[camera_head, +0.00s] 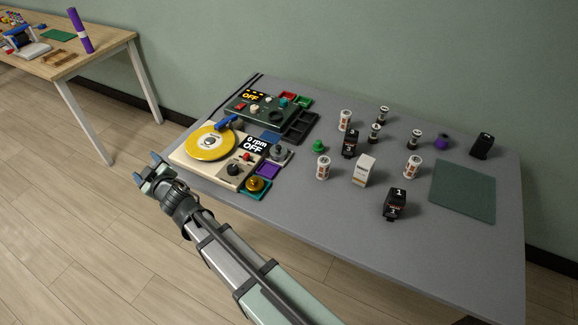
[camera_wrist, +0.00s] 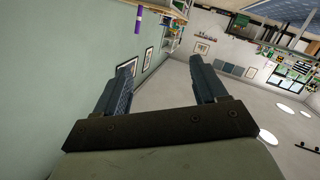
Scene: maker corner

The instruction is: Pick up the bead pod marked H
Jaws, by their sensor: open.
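My gripper (camera_head: 146,168) is open and empty at the left of the head view, beside the table's left edge and apart from everything on it. In the wrist view its two fingers (camera_wrist: 161,65) stand wide apart with only the room between them. White cylinders with brown marks stand on the grey table (camera_head: 340,222): one at the back (camera_head: 345,121), one nearer the front (camera_head: 323,167) and one to the right (camera_head: 413,167). Smaller black-and-white pieces (camera_head: 375,133) stand behind them. I cannot read an H on any piece, so I cannot tell which is the pod marked H.
A turntable device with a yellow disc (camera_head: 208,143) and a dark control box (camera_head: 262,110) fill the table's left end. Black blocks (camera_head: 395,204), a white box (camera_head: 364,170) and a green mat (camera_head: 463,191) are further right. The front middle is clear.

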